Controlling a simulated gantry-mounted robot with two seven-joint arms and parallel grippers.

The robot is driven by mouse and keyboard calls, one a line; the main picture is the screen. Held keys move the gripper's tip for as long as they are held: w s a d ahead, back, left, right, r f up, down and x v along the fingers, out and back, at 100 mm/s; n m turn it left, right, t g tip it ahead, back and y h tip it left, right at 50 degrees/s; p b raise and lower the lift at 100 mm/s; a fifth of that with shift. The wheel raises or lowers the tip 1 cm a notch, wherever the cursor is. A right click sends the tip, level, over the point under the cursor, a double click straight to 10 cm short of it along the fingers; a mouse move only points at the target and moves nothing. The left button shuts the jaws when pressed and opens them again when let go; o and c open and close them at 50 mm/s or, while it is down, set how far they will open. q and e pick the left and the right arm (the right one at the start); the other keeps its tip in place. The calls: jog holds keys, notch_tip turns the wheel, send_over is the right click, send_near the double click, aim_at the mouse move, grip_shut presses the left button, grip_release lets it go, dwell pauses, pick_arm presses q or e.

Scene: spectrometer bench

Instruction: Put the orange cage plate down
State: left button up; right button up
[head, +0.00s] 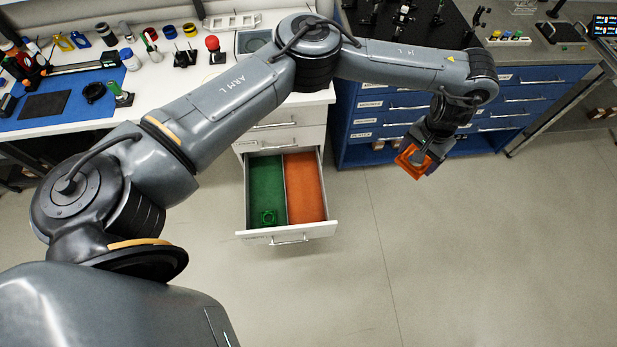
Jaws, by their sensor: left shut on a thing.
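The orange cage plate (411,161), a square frame, is held by my left gripper (422,157) in the head view. The gripper is shut on it, in the air right of the open drawer and in front of the blue cabinet. The plate looks tilted, and the fingers cover part of it. The open drawer (329,228) has a green-lined compartment (266,182) on the left and an orange-lined compartment (305,187) on the right. A green cage plate (267,218) lies at the front of the green compartment. The orange compartment looks empty. My right gripper is not seen.
A white bench (205,105) with bottles and tools stands behind the drawer. A blue drawer cabinet (377,128) with a black perforated board (425,25) on top stands at the back right. The floor (480,250) at the right is clear.

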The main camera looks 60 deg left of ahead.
pick_arm(q)
notch_tip(320, 180, down, 5)
jog(key=w+a+n+b, duration=0.1)
jog(key=a+b, duration=0.1)
jog(key=b, duration=0.1)
jog(key=n+b, duration=1)
jog(key=b, duration=3.3)
send_over(306, 214)
notch_tip(306, 214, down, 67)
jog(key=shift+d+r, duration=0.1)
jog(key=shift+d, duration=0.05)
notch_tip(306, 214, down, 4)
jog(key=b, duration=0.3)
jog(key=shift+f+b, duration=0.2)
jog(key=shift+b, duration=0.15)
jog(key=shift+r, duration=0.1)
